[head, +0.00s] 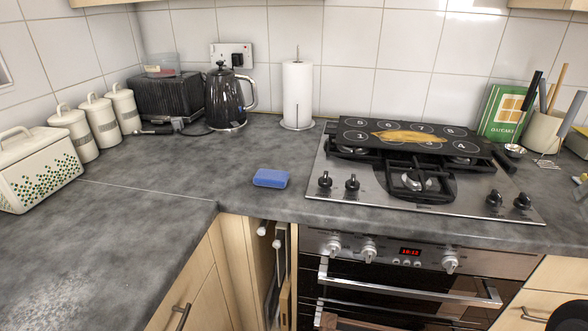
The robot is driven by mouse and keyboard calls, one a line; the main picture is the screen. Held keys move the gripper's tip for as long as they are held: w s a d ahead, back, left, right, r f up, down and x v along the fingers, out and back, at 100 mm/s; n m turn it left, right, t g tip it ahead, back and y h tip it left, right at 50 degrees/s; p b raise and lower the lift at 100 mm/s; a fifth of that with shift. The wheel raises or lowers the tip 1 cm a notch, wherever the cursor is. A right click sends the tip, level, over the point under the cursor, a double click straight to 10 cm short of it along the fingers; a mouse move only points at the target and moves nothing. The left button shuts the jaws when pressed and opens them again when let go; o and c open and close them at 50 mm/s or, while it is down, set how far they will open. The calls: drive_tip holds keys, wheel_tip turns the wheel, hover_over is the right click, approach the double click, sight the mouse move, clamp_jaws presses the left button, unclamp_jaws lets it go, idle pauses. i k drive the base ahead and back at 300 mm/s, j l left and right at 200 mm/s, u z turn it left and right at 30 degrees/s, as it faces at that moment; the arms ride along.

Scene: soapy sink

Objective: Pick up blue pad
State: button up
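The blue pad (271,178) lies flat on the dark grey worktop in the head view, near the front edge and just left of the gas hob. It is a small block with rounded corners, and nothing covers it. My gripper is not clearly visible in the head view. A dark rounded shape at the bottom right corner is cut off, and I cannot tell what it is.
The hob (420,185) with a black board on it is right of the pad. Behind stand a paper towel roll (298,92) and a black kettle (225,100). White canisters (75,132) stand left. The worktop (170,180) around the pad is clear.

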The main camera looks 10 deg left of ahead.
sight(271, 178)
drive_tip(key=i+u, duration=0.1)
drive_tip(key=u, duration=0.3)
drive_tip(key=i+u, duration=0.1)
drive_tip(key=u, duration=0.7)
drive_tip(key=i+l, duration=0.05)
